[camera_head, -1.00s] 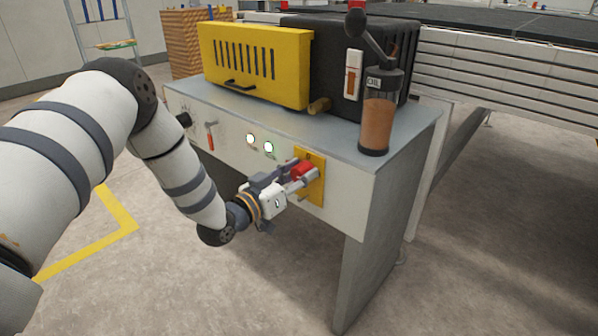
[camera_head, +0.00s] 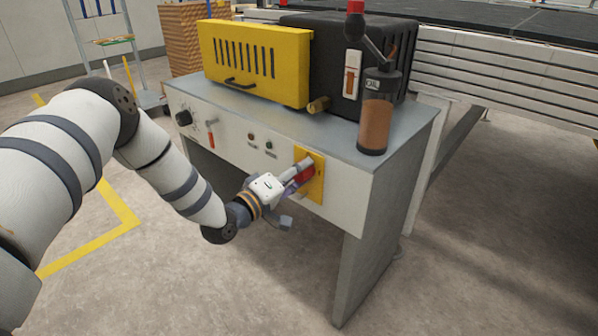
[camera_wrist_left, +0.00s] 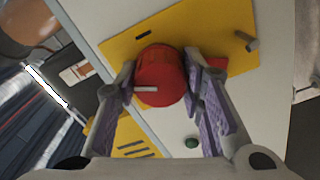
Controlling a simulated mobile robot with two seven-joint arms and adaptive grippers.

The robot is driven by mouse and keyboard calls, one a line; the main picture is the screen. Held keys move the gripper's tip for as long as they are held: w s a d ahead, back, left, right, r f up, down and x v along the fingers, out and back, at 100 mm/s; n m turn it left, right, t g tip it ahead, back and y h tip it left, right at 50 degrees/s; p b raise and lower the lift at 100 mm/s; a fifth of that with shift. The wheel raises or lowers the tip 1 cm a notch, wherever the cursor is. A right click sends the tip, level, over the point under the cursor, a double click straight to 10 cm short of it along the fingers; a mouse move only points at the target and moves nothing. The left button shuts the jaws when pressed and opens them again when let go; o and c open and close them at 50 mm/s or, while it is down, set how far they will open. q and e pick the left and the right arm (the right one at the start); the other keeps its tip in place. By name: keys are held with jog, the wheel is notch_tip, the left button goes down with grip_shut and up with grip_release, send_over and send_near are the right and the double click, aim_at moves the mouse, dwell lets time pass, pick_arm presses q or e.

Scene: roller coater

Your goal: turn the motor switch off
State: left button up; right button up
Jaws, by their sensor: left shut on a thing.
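The motor switch is a red rotary knob (camera_head: 305,174) on a yellow plate (camera_head: 316,190) at the right of the machine's white front panel. In the left wrist view the red knob (camera_wrist_left: 160,80) shows a white mark pointing left, on the yellow plate (camera_wrist_left: 222,35). My left gripper (camera_head: 299,175) is shut on the knob, with a purple-padded finger on either side of it. It partly hides the knob in the head view. Two small indicator lamps (camera_head: 251,136) (camera_head: 269,145) left of the plate are dark. My right gripper is in neither view.
A black dial (camera_head: 184,118) and a small red lever (camera_head: 211,134) sit farther left on the panel. A yellow vented cover (camera_head: 255,60) and an oil cup (camera_head: 376,125) stand on top. Open floor lies in front of the machine.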

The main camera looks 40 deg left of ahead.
pick_arm(q)
jog(key=n, duration=0.4)
jog(key=shift+f+n, duration=0.1)
jog(key=shift+n, duration=0.3)
jog(key=shift+d, duration=0.1)
dwell(0.3)
jog(key=o, duration=1.1)
jog(key=shift+o, duration=0.2)
jog(key=s+a, duration=0.1)
jog(key=s, duration=1.1)
